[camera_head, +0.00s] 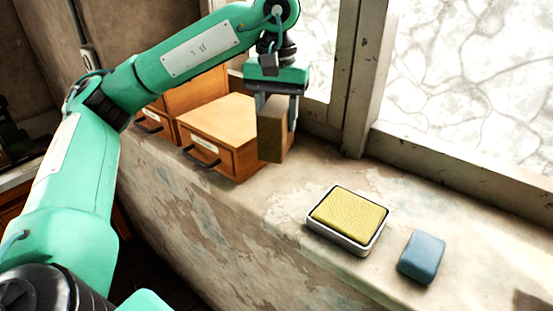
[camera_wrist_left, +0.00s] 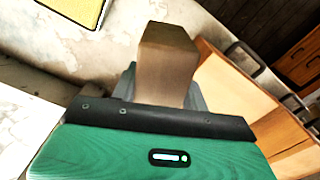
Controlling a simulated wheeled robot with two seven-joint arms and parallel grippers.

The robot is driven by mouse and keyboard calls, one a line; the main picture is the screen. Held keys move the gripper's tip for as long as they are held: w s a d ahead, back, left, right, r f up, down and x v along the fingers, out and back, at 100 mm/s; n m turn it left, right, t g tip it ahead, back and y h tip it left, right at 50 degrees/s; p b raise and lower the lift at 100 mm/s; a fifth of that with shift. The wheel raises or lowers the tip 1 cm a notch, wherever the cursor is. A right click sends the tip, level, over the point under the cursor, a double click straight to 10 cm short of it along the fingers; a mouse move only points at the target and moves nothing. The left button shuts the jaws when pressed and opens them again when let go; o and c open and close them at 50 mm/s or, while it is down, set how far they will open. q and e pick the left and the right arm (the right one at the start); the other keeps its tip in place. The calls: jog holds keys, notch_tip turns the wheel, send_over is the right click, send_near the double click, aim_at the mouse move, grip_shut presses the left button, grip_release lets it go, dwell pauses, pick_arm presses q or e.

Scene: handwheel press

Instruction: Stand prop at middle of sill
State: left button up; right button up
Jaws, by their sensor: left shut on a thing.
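The prop is a brown, wood-like block (camera_head: 271,138), held upright in my left gripper (camera_head: 278,102). The gripper is shut on its upper part, pointing down. The block also shows in the left wrist view (camera_wrist_left: 168,58), between the fingers. In the head view it is in front of the sill (camera_head: 285,200) and beside the orange drawer box. I cannot tell whether its lower end touches the sill. My right gripper is in neither view.
An orange drawer box (camera_head: 222,130) stands on the sill left of the block. A yellow pad in a white tray (camera_head: 349,215) and a blue block (camera_head: 422,256) lie to the right. The window frame (camera_head: 365,75) rises behind. Bare sill lies between the drawer box and the tray.

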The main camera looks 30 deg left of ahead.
pick_arm(q)
notch_tip(320, 180, down, 4)
jog(key=shift+a+f, duration=0.1)
jog(key=shift+f, duration=0.05)
notch_tip(320, 180, down, 5)
jog(key=shift+r+p, duration=0.15)
jog(key=shift+p, duration=0.6)
jog(key=shift+f, duration=0.35)
jog(key=shift+f, duration=0.15)
jog(key=o, duration=1.2)
jog(key=shift+r, duration=0.2)
